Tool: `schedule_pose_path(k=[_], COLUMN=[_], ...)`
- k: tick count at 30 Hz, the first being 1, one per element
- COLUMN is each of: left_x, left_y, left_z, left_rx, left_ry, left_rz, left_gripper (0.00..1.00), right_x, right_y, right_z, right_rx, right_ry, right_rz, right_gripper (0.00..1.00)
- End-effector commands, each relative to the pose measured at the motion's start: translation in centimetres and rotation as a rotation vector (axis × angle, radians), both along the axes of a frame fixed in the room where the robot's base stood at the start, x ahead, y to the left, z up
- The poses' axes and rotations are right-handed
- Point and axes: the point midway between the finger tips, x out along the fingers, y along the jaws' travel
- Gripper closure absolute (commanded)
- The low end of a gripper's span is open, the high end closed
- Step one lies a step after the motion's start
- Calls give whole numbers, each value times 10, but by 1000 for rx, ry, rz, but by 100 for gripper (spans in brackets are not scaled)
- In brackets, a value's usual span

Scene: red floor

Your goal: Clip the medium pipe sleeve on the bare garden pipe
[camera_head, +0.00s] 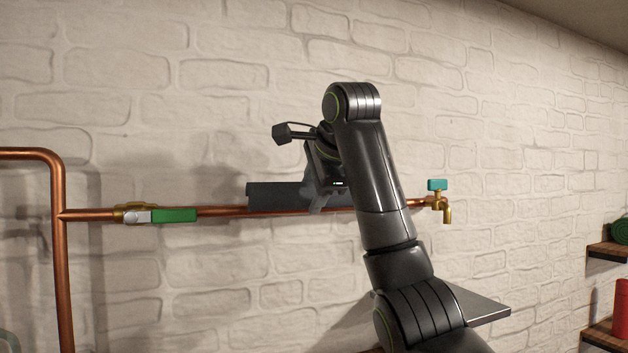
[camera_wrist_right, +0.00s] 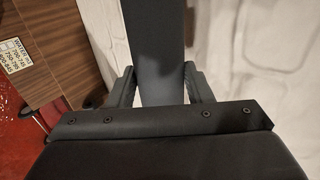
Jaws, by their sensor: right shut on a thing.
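The dark grey pipe sleeve (camera_head: 275,195) lies along the upper side of the copper garden pipe (camera_head: 225,210) in the head view. From this angle I cannot tell whether it is clipped around the pipe or only against it. My right gripper (camera_head: 318,197) is shut on the sleeve near its middle, and my arm hides its right part. In the right wrist view the sleeve (camera_wrist_right: 155,50) runs between the two fingers of the gripper (camera_wrist_right: 156,88). My left gripper is not in view.
A green-handled valve (camera_head: 174,215) sits on the pipe left of the sleeve. A brass tap (camera_head: 439,202) with a teal handle ends the pipe at right. A white brick wall (camera_head: 200,110) is close behind. Wooden shelves (camera_head: 608,252) stand at far right.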

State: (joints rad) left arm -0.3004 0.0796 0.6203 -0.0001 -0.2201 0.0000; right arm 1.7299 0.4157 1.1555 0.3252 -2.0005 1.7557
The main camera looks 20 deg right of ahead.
Motion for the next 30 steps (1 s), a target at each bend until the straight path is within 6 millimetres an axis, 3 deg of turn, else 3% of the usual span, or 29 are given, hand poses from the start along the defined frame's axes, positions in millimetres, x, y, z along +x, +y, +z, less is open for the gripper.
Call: schedule_pose_path(k=[5,30], left_x=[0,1], left_y=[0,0], left_z=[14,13], left_rx=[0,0], left_ry=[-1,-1], left_rz=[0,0], left_gripper=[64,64], right_x=[1,33], right_y=[0,1], right_z=[2,-28], right_rx=[1,1], right_ry=[1,1], right_rz=[1,1], right_gripper=[77,77])
